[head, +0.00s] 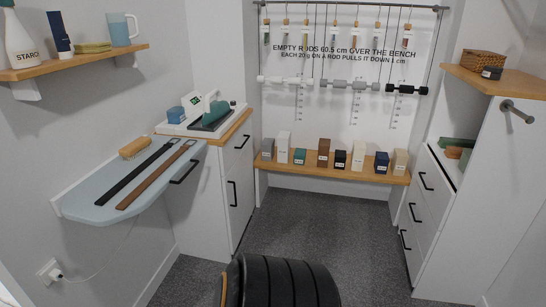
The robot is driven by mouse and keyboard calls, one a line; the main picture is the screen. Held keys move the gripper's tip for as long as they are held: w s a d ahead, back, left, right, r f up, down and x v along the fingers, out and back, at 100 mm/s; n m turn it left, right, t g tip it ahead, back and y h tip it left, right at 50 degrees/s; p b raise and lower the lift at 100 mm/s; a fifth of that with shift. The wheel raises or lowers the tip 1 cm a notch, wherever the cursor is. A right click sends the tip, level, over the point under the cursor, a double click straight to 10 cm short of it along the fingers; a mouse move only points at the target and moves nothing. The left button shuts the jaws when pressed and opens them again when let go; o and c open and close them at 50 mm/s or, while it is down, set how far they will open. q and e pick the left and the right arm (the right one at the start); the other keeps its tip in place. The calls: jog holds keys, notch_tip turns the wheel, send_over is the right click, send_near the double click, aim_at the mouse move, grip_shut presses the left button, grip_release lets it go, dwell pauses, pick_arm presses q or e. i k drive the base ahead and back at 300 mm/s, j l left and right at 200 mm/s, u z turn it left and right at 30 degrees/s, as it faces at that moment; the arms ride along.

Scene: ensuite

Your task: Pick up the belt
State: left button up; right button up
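Two long flat strips that look like belts lie side by side on the pale blue board (78,206) fixed to the left wall. One is a black belt (139,173); the other is a brown belt (157,177) just to its right. Both lie flat and slanted along the board, apart from each other, with the far end of the brown one near the board's back right edge. I cannot tell which one the task means. Neither of my grippers shows in the head view.
A wooden brush (134,147) lies behind the belts. A shelf (75,63) with a starch bottle (21,40) hangs above the board. A cabinet (232,170) stands right of it. A low bench (333,171) holds several blocks. The carpet (335,235) ahead is clear.

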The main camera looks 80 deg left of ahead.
aim_at(134, 195)
jog(key=u, duration=3.55)
jog(key=i+l+u, duration=0.1)
